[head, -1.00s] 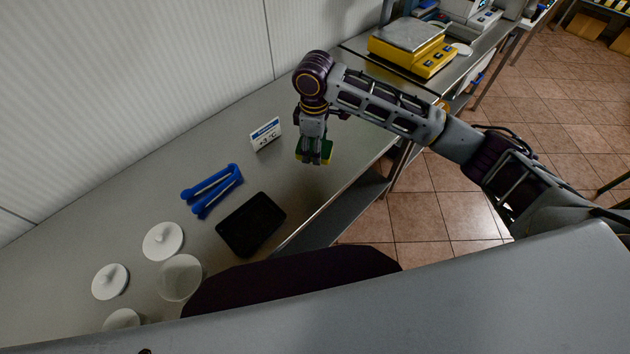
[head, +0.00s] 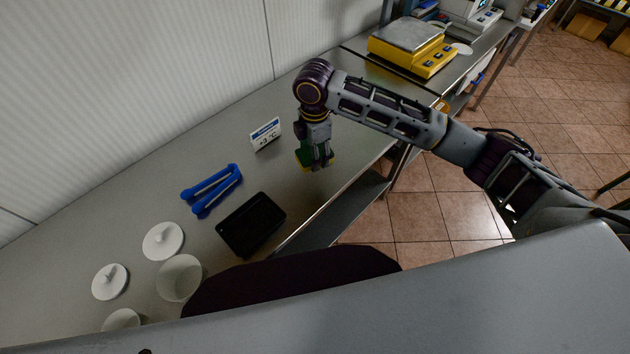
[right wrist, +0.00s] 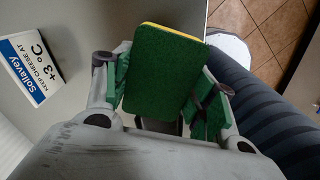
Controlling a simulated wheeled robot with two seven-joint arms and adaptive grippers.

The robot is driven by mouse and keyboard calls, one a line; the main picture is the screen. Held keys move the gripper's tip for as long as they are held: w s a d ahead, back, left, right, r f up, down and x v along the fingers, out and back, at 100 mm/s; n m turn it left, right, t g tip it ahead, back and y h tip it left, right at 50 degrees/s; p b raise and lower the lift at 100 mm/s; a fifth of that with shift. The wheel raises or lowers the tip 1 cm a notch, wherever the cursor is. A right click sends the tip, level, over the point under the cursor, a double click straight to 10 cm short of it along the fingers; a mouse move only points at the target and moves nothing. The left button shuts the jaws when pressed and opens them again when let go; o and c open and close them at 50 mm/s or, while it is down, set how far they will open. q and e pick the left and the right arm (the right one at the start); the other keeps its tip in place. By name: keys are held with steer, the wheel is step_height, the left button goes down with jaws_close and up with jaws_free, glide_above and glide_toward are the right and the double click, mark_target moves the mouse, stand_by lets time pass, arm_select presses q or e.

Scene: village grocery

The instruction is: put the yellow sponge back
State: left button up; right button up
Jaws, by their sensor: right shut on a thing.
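The yellow sponge (head: 305,159) with a green face is between the fingers of my right gripper (head: 317,163), above the steel counter. In the right wrist view the sponge (right wrist: 165,72) shows its green side to the camera, with a thin yellow edge along its top. My right gripper (right wrist: 168,105) is shut on it, with a green-padded finger at each side. I cannot tell whether the sponge's lower edge touches the counter. A black tray (head: 251,225) lies on the counter, down and left of the gripper. My left gripper is not in view.
A yellow scale (head: 412,47) stands behind. Counter around the sponge is clear.

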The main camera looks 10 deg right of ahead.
steer(key=n, duration=0.4)
steer(key=shift+s, duration=0.15)
steer(key=n, duration=0.5)
steer(key=shift+s, duration=0.15)
steer(key=n, duration=0.4)
steer(key=shift+n, duration=2.2)
steer(key=shift+f, duration=0.1)
glide_above(315, 182)
steer(key=shift+f, duration=2.45)
steer(key=shift+f+p, duration=0.4)
steer(key=shift+f, duration=2.1)
